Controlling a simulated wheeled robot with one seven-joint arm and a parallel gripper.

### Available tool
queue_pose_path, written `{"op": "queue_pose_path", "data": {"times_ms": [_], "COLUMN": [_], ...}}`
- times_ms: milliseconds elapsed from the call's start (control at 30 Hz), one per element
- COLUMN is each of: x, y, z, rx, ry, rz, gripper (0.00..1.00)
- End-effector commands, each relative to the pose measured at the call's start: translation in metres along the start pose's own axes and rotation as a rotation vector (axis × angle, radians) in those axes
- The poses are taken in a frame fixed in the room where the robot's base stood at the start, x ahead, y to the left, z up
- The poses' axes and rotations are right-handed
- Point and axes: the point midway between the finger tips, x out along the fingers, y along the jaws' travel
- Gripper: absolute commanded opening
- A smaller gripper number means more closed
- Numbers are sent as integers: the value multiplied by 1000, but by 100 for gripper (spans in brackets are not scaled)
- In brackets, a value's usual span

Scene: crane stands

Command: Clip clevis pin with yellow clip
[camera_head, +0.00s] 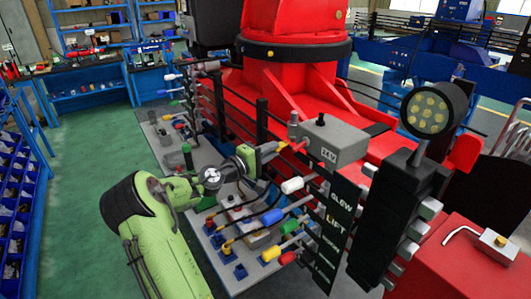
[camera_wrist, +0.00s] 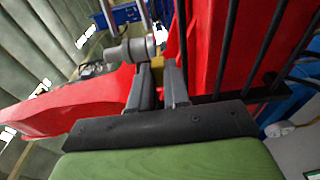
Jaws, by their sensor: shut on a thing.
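My gripper (camera_head: 276,149) reaches in beside the red crane base, left of the grey 24V box. In the wrist view its two grey fingers (camera_wrist: 160,88) are shut on a small yellow piece, which looks like the yellow clip (camera_wrist: 157,62). The clip's lower part is hidden by the fingers.
The grey 24V box (camera_head: 321,139) and the black labelled panel (camera_head: 338,225) stand right of my gripper. Black rails (camera_wrist: 217,45) run close on the right. Hoses and coloured plugs crowd the grey plate (camera_head: 163,150) below. Green floor (camera_head: 90,170) is open at left.

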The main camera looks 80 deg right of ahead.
Motion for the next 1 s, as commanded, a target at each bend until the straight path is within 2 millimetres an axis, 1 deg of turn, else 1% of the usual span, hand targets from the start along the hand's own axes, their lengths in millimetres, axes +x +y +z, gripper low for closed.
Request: {"op": "queue_pose_path", "data": {"times_ms": [467, 1000], "x": [1, 13], "y": [0, 0], "z": [0, 0], "rx": [0, -1], "ry": [0, -1], "rz": [0, 0], "gripper": [0, 0]}}
